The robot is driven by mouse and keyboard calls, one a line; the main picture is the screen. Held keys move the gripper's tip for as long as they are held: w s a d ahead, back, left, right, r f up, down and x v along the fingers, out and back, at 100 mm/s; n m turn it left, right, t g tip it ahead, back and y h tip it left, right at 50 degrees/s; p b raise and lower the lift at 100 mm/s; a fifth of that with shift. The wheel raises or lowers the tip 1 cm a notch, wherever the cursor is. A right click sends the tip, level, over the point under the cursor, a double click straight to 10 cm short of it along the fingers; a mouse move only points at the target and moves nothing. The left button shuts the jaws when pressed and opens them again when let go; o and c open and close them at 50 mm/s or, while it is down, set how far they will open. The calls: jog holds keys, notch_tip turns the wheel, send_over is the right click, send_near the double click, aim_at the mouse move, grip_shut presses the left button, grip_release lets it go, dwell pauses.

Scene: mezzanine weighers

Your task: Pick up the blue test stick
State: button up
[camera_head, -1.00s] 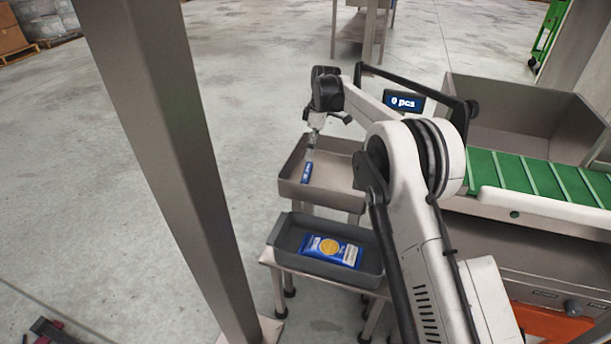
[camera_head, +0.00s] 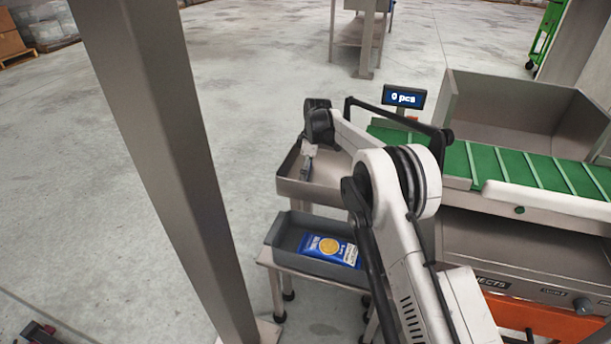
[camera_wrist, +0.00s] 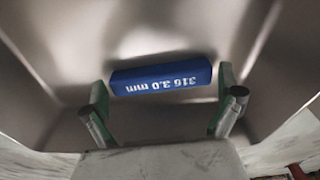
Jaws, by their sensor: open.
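The blue test stick (camera_wrist: 161,78) lies in a metal tray (camera_wrist: 60,40), with white lettering "316 3.0 mm" upside down in the wrist view. My gripper (camera_wrist: 167,112) is open, with one finger near each end of the stick. The stick appears just beyond the fingertips; I cannot tell the exact gap. In the head view my gripper (camera_head: 308,170) reaches down into the same metal tray (camera_head: 318,190), and the stick there is hidden or too small to make out.
A grey bin (camera_head: 285,240) with a blue-and-yellow packet (camera_head: 328,248) stands in front of the metal tray. A green conveyor (camera_head: 520,172) and a display reading "0 pcs" (camera_head: 404,97) are to the right. A steel post (camera_head: 165,150) rises at left.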

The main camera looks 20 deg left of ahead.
jog(key=shift+c, duration=0.4)
jog(key=c, duration=0.8)
jog(key=shift+r, duration=0.1)
